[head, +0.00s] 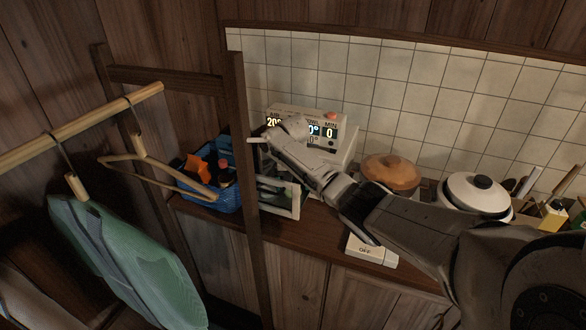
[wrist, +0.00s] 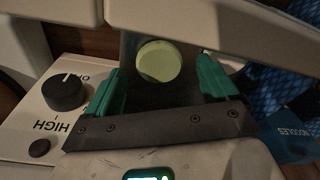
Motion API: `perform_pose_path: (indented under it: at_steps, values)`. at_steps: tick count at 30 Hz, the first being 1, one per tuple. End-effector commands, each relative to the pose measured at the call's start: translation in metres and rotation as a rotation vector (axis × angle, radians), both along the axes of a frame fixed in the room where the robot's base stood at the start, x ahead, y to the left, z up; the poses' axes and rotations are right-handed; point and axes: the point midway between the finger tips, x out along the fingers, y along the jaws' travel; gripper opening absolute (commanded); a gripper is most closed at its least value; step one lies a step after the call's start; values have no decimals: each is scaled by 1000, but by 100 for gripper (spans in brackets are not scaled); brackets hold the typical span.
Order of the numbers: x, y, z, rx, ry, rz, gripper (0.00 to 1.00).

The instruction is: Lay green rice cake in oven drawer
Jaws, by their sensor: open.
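The green rice cake (wrist: 158,61) is a pale green round disc in the wrist view. It lies on a dark surface framed by a white edge, which looks like the inside of the oven drawer (wrist: 215,27). My gripper (wrist: 160,66) is open, with a green-padded finger on each side of the cake and gaps between. The white oven (head: 347,146) with lit displays stands against the tiled wall in the head view. Its drawer (head: 295,201) is pulled out at the front. My arm reaches over it and hides part of the oven; the cake cannot be made out there.
A blue basket (head: 215,191) with packets stands left of the drawer, close by. A wooden post (head: 243,200) and a hanger rack with a green garment (head: 135,262) stand in front. A brown-lidded pot (head: 391,172) and a white pot (head: 474,196) are to the right.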

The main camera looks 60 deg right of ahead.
Motion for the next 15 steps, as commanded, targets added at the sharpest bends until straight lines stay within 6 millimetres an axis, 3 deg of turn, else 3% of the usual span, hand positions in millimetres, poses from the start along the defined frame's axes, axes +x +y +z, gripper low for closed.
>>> perform_pose_path:
  at_steps: [9,15]
  values:
    - [-4,7,64,-2,-3,0,88]
    - [-6,9,92,-2,-1,-2,88]
